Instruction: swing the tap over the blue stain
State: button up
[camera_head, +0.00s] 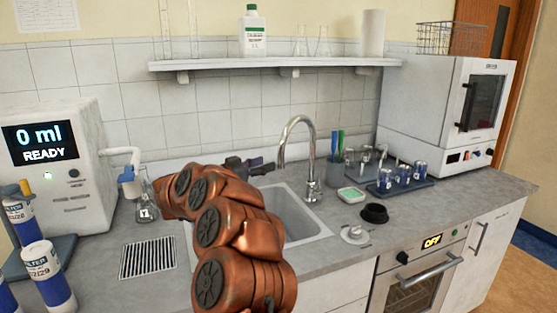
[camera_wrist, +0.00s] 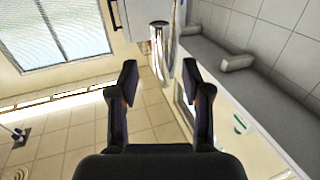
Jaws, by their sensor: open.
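The chrome gooseneck tap (camera_head: 311,150) rises at the back of the sink (camera_head: 312,232), its spout end hanging down at its left. My gripper (camera_head: 262,167) is to the left of the tap and apart from it. In the wrist view my gripper (camera_wrist: 160,82) is open and empty. The chrome tap (camera_wrist: 159,42) shows beyond the gap between the fingertips. I see no blue stain; my copper arm covers much of the sink's left side.
A grey cup with pens (camera_head: 336,172) stands right of the tap. A white dispenser (camera_head: 60,160) is at the left, a flask (camera_head: 145,202) beside it. A shelf (camera_head: 280,64) runs above.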

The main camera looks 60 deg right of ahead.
aim_at(281, 157)
jog(key=shift+p+x, duration=0.6)
jog(key=shift+x, duration=3.2)
grip_shut()
